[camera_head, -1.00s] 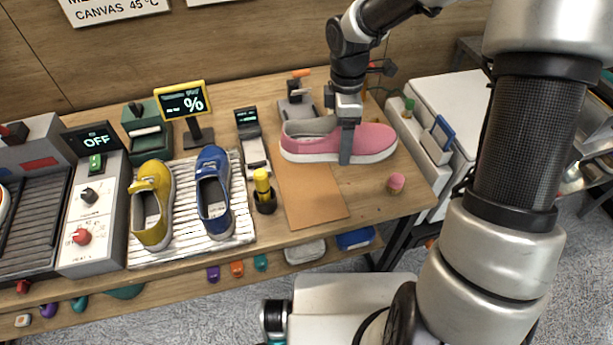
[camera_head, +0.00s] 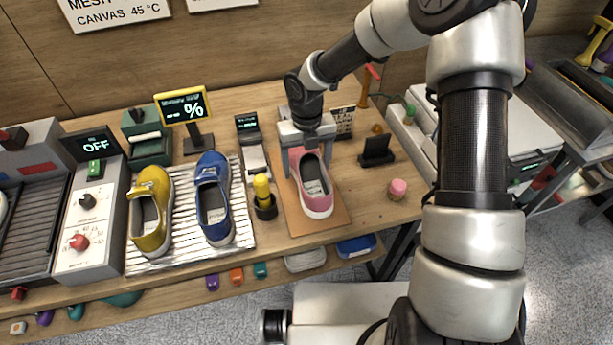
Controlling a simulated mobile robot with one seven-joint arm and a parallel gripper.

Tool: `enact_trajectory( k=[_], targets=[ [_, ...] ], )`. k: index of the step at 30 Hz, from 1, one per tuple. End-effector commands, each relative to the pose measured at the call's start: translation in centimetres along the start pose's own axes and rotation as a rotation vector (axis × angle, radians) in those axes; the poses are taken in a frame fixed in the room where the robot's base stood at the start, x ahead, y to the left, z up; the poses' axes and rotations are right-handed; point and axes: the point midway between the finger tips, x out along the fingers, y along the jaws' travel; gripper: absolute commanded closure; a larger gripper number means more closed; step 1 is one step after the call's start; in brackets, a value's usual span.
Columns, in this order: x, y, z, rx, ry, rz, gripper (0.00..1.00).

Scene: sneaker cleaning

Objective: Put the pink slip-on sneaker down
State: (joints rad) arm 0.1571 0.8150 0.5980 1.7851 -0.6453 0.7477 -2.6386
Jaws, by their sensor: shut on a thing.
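The pink slip-on sneaker (camera_head: 318,196) is over the tan board (camera_head: 334,222), with its white toe toward the table's front edge and its opening up. It looks level and low; I cannot tell whether its sole touches the board. My gripper (camera_head: 308,158) is shut on the sneaker at its rear part, with the fingers pointing down on both sides of it. The heel is partly hidden by the gripper.
A yellow sneaker (camera_head: 150,215) and a blue sneaker (camera_head: 213,200) stand on a white ribbed mat (camera_head: 247,228). A yellow-topped bottle (camera_head: 263,192) stands close left of the board. A pink cylinder (camera_head: 397,189) and a small black stand (camera_head: 376,152) are to the right.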

Motion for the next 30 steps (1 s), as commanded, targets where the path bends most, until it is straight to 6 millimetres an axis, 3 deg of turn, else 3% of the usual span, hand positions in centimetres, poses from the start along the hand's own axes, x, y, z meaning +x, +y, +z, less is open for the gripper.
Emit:
enact_trajectory(
  k=[12, 22, 23, 24, 26, 30],
  targets=[
    [4.4, 0.1, 0.0, 0.0, 0.0, 0.0, 0.57],
    [4.7, 0.0, 0.1, 0.002, -0.002, 0.0, 0.57],
    [4.8, 0.0, 0.0, 0.002, -0.001, -0.001, 0.24],
    [4.7, 0.0, 0.0, 0.002, -0.001, -0.001, 0.17],
    [4.7, 0.0, 0.0, 0.002, -0.001, -0.001, 0.07],
    [4.7, 0.0, 0.0, 0.002, -0.001, -0.001, 0.07]
  ],
)
